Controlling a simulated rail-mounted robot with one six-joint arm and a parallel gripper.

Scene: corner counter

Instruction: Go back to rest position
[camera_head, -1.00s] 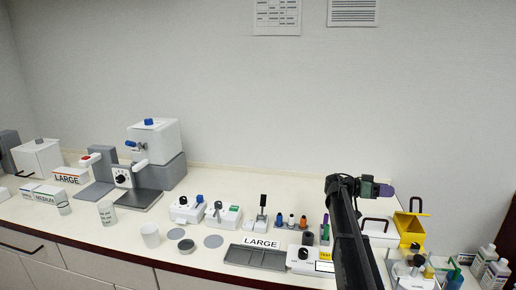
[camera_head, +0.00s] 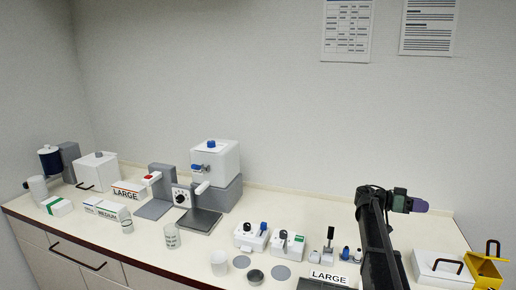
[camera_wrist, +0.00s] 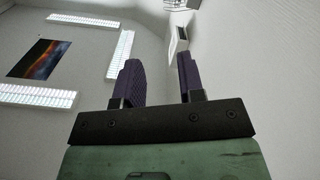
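My gripper (camera_head: 416,205) is at the right of the head view, raised above the counter (camera_head: 130,245) at the top of my dark arm. Its purple fingers point to the right. In the wrist view my gripper (camera_wrist: 160,85) has its two purple fingers apart, with nothing between them. The gripper touches nothing.
Cups (camera_head: 172,236) stand near the front edge. A yellow bin (camera_head: 485,268) and a white lidded box (camera_head: 440,268) sit right of my arm.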

